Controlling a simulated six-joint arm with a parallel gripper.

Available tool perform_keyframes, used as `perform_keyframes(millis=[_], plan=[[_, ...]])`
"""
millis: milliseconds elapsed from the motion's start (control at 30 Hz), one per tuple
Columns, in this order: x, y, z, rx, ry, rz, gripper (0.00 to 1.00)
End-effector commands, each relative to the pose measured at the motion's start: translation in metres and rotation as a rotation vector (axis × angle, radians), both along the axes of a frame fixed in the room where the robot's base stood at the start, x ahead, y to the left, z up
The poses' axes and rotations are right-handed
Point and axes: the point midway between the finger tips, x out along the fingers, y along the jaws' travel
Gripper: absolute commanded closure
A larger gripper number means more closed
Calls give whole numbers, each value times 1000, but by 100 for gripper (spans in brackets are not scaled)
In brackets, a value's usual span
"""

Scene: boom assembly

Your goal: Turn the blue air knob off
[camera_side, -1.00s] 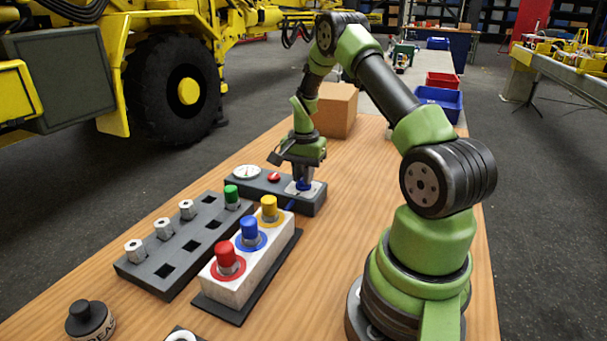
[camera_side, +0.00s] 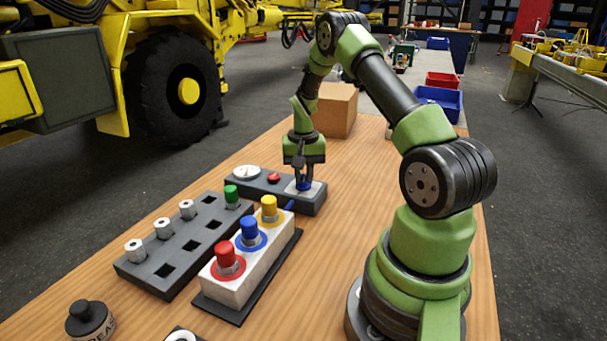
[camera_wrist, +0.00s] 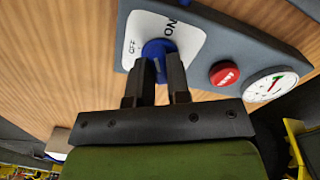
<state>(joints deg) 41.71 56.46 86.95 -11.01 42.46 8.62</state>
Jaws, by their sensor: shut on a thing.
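The blue air knob (camera_side: 304,186) sits on a white label plate at the right end of a dark grey control box (camera_side: 236,183). In the wrist view the blue knob (camera_wrist: 158,50) is on the white plate (camera_wrist: 190,38), which carries the letters ON and a second, partly readable word. My gripper (camera_side: 304,180) points down over the box with its fingers at the knob. In the wrist view my gripper (camera_wrist: 160,72) is shut on the knob, one finger on each side. The fingers hide part of the knob.
The box also carries a red button (camera_side: 273,178) and a white gauge (camera_side: 246,171). In front are a white block (camera_side: 240,281) with red, blue and yellow capped pegs and a grey rack (camera_side: 160,270) with several pegs. A cardboard box (camera_side: 336,110) stands behind.

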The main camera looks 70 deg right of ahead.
Motion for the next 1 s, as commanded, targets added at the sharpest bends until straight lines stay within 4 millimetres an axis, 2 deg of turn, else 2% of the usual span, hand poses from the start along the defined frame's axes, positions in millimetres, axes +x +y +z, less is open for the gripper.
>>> perform_keyframes(millis=[700, 1000], plan=[[0, 1, 1, 3, 1, 676, 100], [-1, 1, 1, 4, 2, 910, 100]])
